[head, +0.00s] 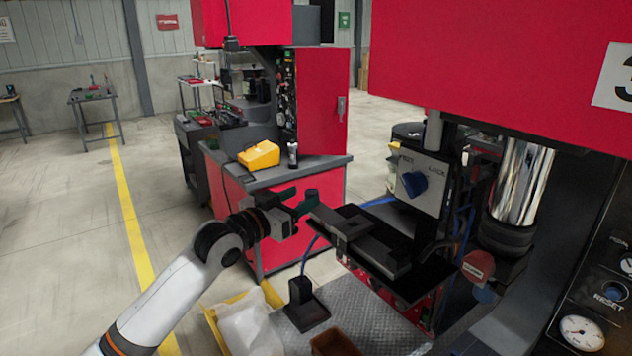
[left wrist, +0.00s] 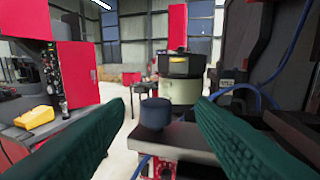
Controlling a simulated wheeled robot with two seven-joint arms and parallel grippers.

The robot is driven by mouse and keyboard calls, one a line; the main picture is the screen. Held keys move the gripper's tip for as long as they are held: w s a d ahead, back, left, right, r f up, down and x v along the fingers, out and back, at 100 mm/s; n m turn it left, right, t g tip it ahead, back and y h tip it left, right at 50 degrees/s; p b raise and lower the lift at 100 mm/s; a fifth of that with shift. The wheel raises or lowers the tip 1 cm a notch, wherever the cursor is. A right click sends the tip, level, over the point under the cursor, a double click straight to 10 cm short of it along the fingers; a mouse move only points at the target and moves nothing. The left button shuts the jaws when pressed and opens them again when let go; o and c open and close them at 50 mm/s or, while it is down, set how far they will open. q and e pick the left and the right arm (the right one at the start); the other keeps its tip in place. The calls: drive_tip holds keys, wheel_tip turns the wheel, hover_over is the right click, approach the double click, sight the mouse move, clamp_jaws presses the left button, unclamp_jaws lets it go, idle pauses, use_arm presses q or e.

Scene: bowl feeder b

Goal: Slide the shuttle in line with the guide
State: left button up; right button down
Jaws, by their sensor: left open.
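My left gripper (head: 309,203) is open, with its green fingers at the near left end of a dark ledge (head: 425,278). On the ledge lie a grey block (head: 352,228), which looks like the shuttle, and a dark bar (head: 378,252) beside it, which may be the guide. I cannot tell exactly how they line up. In the left wrist view, a dark round knob (left wrist: 155,113) stands on a grey plate (left wrist: 185,143), between and beyond the two open fingers (left wrist: 150,125). The fingers appear apart from the knob. My right gripper is not in view.
A panel (head: 425,165) with a blue knob (head: 413,184) marked LOCK stands behind the ledge. A steel cylinder (head: 522,180) and the red machine housing (head: 500,50) crowd the right. A yellow case (head: 259,155) lies on a bench at the back. Open floor is at left.

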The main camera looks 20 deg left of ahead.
sight(306, 194)
use_arm(q)
drive_tip(key=x, duration=0.2)
drive_tip(key=p+x, duration=0.1)
drive_tip(key=x, duration=0.3)
drive_tip(key=shift+w+a+f, duration=0.1)
drive_tip(key=shift+w+a, duration=0.1)
drive_tip(key=shift+w, duration=0.05)
drive_tip(key=shift+w+d+p, duration=0.25)
drive_tip(key=shift+p, duration=0.05)
clamp_jaws()
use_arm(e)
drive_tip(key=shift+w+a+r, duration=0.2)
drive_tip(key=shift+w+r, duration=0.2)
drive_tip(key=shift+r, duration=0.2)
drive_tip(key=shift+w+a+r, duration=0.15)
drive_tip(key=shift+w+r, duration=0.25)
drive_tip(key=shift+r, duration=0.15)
